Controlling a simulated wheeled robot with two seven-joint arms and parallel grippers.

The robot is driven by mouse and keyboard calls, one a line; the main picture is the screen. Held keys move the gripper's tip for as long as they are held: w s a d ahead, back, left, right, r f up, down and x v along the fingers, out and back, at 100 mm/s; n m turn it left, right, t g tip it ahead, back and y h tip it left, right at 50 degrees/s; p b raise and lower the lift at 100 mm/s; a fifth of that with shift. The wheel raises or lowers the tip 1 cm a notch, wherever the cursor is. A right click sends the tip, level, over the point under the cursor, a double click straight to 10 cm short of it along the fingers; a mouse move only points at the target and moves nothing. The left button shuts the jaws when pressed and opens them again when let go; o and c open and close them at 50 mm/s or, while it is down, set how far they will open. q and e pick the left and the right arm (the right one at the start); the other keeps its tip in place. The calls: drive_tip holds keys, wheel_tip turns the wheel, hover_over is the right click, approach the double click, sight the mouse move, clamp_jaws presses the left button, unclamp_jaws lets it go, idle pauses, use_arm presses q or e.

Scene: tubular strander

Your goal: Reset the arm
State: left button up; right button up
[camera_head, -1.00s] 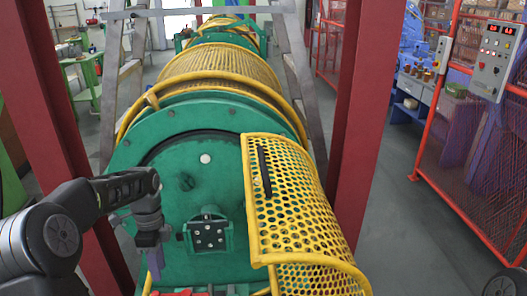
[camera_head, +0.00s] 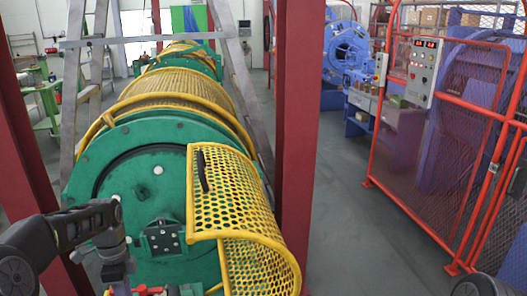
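My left arm comes in from the lower left in the head view, and my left gripper (camera_head: 117,272) points down in front of the green round end plate of the strander (camera_head: 128,168). Its fingers are too small and dark to show whether they are open or shut. A dark rounded part of my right arm shows at the bottom right edge; my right gripper is out of view. A yellow perforated guard (camera_head: 228,205) with a black handle (camera_head: 202,171) stands to the right of the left gripper, apart from it.
Dark red posts (camera_head: 296,120) flank the machine on both sides. A red-framed mesh fence (camera_head: 425,150) with a grey control panel (camera_head: 423,72) stands on the right. Grey floor (camera_head: 345,215) between post and fence is clear. A blue machine (camera_head: 347,50) stands behind.

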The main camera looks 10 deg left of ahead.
use_arm(q)
drive_tip(key=w+d+f+n+t, duration=0.4)
drive_tip(key=w+f+n, duration=0.2)
drive_tip(key=w+f, duration=0.1)
drive_tip(key=s+d+f+n+t+h, duration=0.15)
drive_tip(key=d+f+n, duration=0.35)
drive_tip(key=d+f, duration=0.55)
drive_tip(key=s+d+f+n+g+h, duration=0.1)
drive_tip(key=s+d+f+n, duration=0.1)
drive_tip(key=s+d+f, duration=0.3)
drive_tip(key=s+d+f+n+g+h, duration=0.1)
drive_tip(key=s+d+f, duration=0.3)
drive_tip(key=s+d, duration=0.9)
drive_tip(key=s+n+g, duration=0.1)
drive_tip(key=s, duration=0.5)
drive_tip(key=shift+s+d+f, duration=0.15)
drive_tip(key=shift+s+f, duration=0.2)
drive_tip(key=shift+s, duration=0.05)
